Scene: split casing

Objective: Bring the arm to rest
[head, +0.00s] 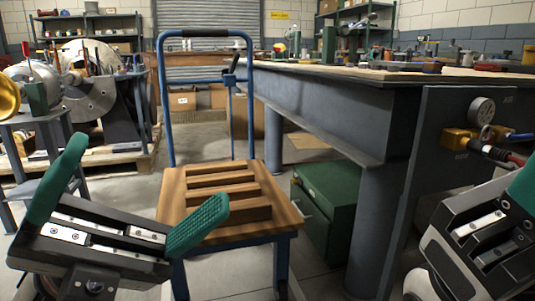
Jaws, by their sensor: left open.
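My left gripper (148,176) is at the lower left of the head view. Its two green fingers are spread wide apart with nothing between them. It is in front of the wooden-topped cart (288,222), and its right finger overlaps the cart's near left part in the picture. My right gripper (490,240) is cut off by the right edge. Only part of its body and one green finger show, so its opening cannot be judged. No split casing can be clearly made out.
The blue-framed cart carries several wooden slats (228,192). A large grey steel table (330,110) fills the right, with a pressure gauge (482,110) and brass fittings near my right gripper. A green cabinet (325,205) stands under it. Machinery (90,85) stands at left.

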